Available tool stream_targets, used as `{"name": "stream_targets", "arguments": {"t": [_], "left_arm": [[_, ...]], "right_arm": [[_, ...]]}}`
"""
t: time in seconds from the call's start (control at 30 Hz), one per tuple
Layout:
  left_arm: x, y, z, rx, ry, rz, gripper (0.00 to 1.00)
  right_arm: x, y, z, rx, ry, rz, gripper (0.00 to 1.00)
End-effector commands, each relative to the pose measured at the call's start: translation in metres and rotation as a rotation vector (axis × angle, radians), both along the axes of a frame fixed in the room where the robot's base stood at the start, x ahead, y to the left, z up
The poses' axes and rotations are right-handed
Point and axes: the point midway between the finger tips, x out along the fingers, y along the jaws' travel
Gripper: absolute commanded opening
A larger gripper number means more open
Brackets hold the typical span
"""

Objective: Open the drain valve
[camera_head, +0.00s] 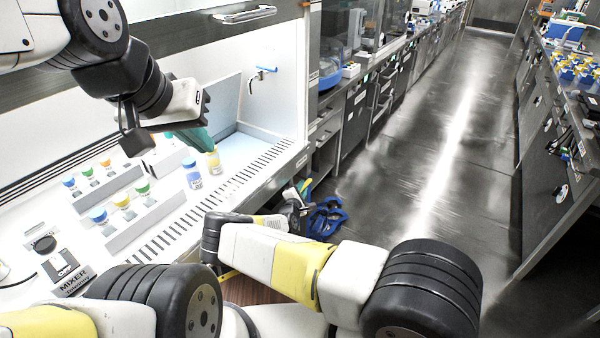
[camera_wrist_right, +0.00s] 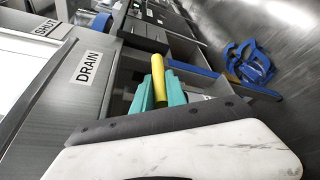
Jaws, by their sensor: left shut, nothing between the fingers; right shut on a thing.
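The drain valve's yellow handle (camera_wrist_right: 158,66) stands between the teal fingers of my right gripper (camera_wrist_right: 158,92), which are shut on it. A DRAIN label (camera_wrist_right: 88,67) is on the dark panel to its left, and a SHUT label (camera_wrist_right: 47,27) is further up left. The valve body behind the fingers is mostly hidden. In the head view my right gripper (camera_head: 298,198) is low at the cabinet's front right end, small and partly covered by its own arm. My left gripper (camera_head: 195,137) is shut and empty inside the hood, above the bottles.
Racks of bottles with coloured caps (camera_head: 122,202) and a mixer (camera_head: 68,272) stand on the hood's worktop. Blue objects (camera_head: 326,219) lie by the cabinet foot. The aisle floor (camera_head: 440,150) is clear.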

Motion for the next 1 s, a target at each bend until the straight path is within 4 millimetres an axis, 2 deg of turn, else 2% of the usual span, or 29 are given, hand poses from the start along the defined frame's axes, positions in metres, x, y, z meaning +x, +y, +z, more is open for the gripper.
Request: {"name": "stream_targets", "arguments": {"t": [0.47,1.0], "left_arm": [[0.000,0.000,0.000,0.000,0.000,0.000,0.00],[0.000,0.000,0.000,0.000,0.000,0.000,0.00]], "right_arm": [[0.002,-0.002,0.007,0.057,0.062,-0.007,0.00],[0.005,-0.004,0.023,0.204,0.264,-0.004,0.00]]}}
